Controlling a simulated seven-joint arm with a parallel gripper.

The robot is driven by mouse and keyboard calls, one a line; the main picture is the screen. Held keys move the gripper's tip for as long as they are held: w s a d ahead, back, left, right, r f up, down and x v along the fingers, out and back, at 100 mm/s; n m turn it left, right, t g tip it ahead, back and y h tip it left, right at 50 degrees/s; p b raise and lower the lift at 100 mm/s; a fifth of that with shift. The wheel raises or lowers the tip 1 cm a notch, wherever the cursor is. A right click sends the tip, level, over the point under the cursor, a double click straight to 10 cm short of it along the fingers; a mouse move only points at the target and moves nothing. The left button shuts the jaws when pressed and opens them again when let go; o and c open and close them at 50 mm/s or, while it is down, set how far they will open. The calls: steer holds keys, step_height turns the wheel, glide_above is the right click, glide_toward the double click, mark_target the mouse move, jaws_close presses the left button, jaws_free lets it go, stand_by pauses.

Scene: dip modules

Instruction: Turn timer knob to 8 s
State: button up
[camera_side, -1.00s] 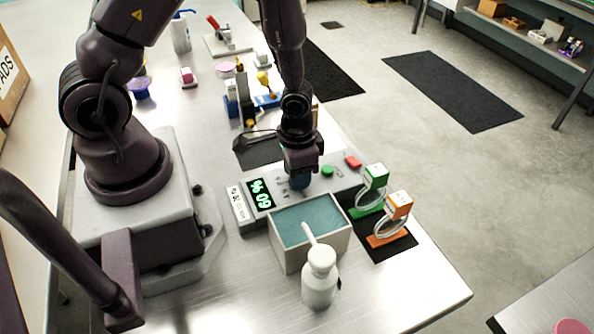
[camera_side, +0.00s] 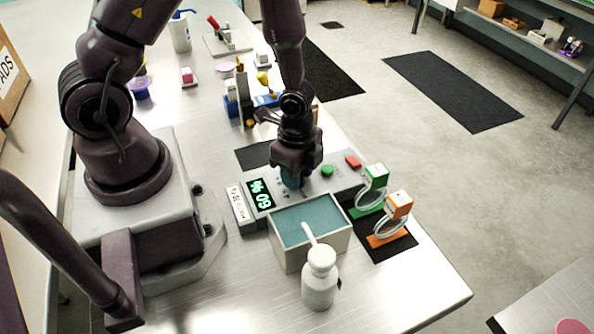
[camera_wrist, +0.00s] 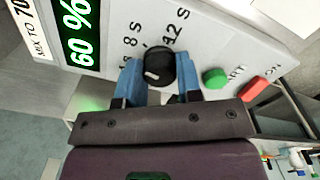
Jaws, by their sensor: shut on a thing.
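The timer knob (camera_wrist: 160,68) is round and black with a short white mark, in the wrist view. The mark lies on the knob's lower left part; I cannot tell exactly which figure it faces. The printed "8 S" (camera_wrist: 131,42) is up and left of the knob, and "12 S" (camera_wrist: 176,27) is above it. Another label at the left is partly hidden by a finger. My gripper (camera_wrist: 160,80) has its blue fingers on both sides of the knob, shut on it. In the side view my gripper (camera_side: 294,183) hides the knob.
The panel has a green display (camera_wrist: 80,28) reading 60 %, a green button (camera_wrist: 214,78) and a red button (camera_wrist: 254,90). A teal-filled tank (camera_side: 338,240) stands just in front, with a white bottle (camera_side: 319,280) before it.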

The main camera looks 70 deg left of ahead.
steer(key=shift+m, duration=1.3)
steer(key=o, duration=0.9)
steer(key=shift+o, duration=0.2)
steer(key=shift+r, duration=0.15)
step_height(320, 180, up, 13)
